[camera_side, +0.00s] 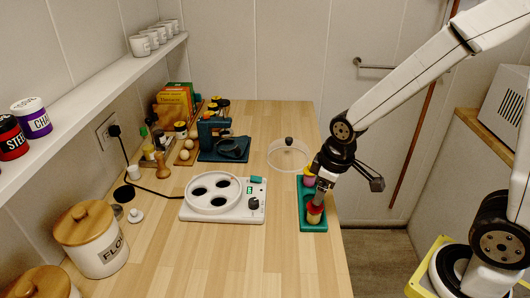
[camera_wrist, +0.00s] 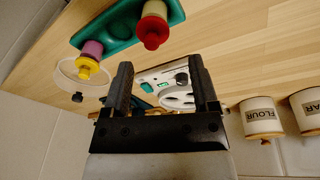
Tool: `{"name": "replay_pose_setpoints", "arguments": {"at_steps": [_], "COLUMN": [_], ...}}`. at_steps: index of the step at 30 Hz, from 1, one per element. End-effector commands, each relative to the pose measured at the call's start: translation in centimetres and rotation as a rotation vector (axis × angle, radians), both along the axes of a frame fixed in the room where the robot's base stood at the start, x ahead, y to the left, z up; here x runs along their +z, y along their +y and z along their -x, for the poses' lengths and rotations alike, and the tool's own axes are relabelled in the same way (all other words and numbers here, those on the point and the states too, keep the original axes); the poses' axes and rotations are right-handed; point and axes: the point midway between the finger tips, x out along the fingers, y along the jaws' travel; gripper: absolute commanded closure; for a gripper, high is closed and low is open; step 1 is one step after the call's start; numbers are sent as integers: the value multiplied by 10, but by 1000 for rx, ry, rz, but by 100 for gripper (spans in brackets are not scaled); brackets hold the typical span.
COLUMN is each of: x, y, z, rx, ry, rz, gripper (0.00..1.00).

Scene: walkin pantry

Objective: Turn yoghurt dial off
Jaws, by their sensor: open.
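The yoghurt maker (camera_side: 224,203) is a white unit on the worktop, with several dark round wells in its top. Its dark dial (camera_side: 253,203) is on the right of the front panel, near a small green display (camera_side: 255,179). In the wrist view the dial (camera_wrist: 182,78) and display (camera_wrist: 147,87) show between my fingers, at a distance. The dial's exact pointer angle is too small to read. My gripper (camera_side: 318,192) is open and empty, right of the yoghurt maker and over or beside the green tray (camera_side: 304,215); it also shows in the wrist view (camera_wrist: 162,85).
Coloured jars stand on the green tray, including a red one (camera_wrist: 152,32) and a purple-and-yellow one (camera_wrist: 88,60). A clear lid (camera_side: 289,157) lies behind. A flour canister (camera_side: 92,243) stands at the left. The worktop in front is clear.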

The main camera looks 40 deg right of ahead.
Motion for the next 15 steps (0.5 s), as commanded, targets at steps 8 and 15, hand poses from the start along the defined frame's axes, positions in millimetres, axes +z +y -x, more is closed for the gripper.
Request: {"name": "replay_pose_setpoints", "arguments": {"at_steps": [8,15], "x": [3,3], "y": [17,34], "z": [-42,-75], "rx": [418,784], "ry": [45,78], "rz": [66,110], "gripper": [24,24]}}
